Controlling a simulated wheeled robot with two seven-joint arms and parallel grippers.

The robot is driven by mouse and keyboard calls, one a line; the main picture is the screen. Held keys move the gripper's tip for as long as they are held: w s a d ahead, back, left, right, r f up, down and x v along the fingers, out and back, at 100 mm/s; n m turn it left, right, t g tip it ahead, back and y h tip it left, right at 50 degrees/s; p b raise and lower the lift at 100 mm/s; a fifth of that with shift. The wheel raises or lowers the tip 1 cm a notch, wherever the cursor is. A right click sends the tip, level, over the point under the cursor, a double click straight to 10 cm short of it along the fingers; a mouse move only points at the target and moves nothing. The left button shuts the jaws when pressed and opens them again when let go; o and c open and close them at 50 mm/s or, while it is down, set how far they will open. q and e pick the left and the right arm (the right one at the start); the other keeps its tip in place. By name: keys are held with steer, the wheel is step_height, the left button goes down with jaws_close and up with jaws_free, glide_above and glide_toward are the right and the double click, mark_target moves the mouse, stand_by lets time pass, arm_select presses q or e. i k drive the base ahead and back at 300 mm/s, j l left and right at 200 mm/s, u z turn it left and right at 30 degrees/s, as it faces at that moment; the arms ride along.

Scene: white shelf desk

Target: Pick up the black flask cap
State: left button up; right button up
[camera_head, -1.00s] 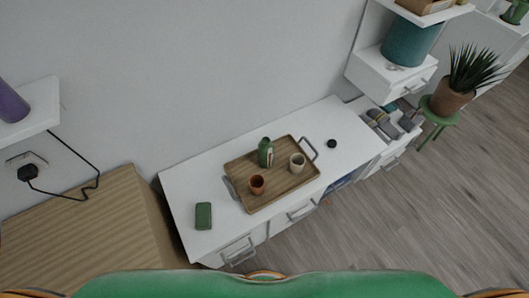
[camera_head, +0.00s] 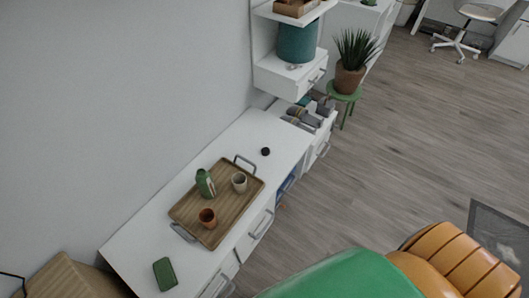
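The black flask cap (camera_head: 265,151) is a small dark round piece lying on the white desk top (camera_head: 255,128), beyond the far handle of the wooden tray. A green flask (camera_head: 205,183) stands on the tray (camera_head: 217,232). Neither of my grippers is in view. Only green and orange parts of my own body show at the bottom and lower right.
A green box-like item (camera_head: 164,273) lies on the desk's near end. A shelf unit (camera_head: 285,77) rises behind the desk, beside a potted plant (camera_head: 350,77) on a green stool. The floor at right is open.

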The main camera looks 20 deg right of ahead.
mark_target(266, 151)
steer(key=i+l+u, duration=0.2)
steer(key=l+u, duration=0.2)
steer(key=l, duration=0.2)
steer(key=i+l+u, duration=0.15)
steer(key=l+u, duration=0.2)
steer(key=l, duration=0.3)
steer(key=l+u, duration=0.4)
steer(key=l, duration=0.25)
steer(key=l+u, duration=0.4)
steer(key=l, duration=0.3)
